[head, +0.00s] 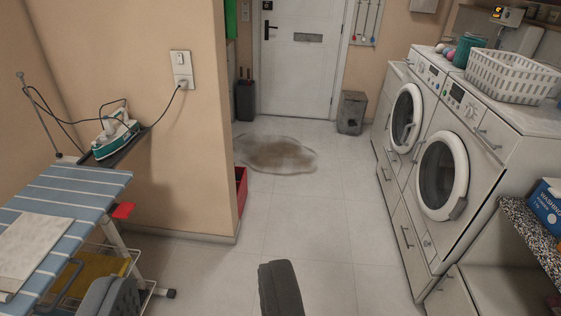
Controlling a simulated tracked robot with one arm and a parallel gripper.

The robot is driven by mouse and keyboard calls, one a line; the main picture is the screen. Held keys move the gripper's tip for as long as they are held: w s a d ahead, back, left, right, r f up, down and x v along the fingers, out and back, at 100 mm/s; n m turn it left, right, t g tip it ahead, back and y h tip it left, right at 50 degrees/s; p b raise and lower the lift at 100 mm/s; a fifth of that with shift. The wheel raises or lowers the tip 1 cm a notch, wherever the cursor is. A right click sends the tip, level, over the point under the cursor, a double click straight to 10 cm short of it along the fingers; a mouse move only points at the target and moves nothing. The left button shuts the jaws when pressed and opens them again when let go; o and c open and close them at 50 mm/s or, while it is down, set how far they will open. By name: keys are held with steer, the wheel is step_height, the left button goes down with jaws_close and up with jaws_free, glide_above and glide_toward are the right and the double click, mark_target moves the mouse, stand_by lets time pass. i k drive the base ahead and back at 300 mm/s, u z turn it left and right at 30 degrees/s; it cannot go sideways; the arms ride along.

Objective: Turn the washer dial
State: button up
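Two white front-loading machines stand side by side at the right: a nearer one (487,152) and a farther one (424,98), both with round doors shut. I cannot tell which is the washer. The nearer control panel (462,102) has a small dark display and what looks like a round dial (471,112). The farther panel (430,72) is similar, its dial too small to make out clearly. My gripper (195,291) is at the bottom edge, its two dark grey fingers wide apart with nothing between them. It is well away from both machines.
An ironing board (62,196) stands at the left, near an iron (116,133) with its cord plugged into the wall. A wall corner juts out beside a red crate (241,190). A brown puddle (277,154) lies before the door. The tiled floor between is clear.

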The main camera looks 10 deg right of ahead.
mark_target(469, 112)
steer(key=z, duration=0.1)
steer(key=i, duration=1.25)
steer(key=z, duration=0.4)
steer(key=i, duration=1.3)
steer(key=z, duration=0.55)
steer(key=i, duration=1.15)
steer(key=z, duration=0.2)
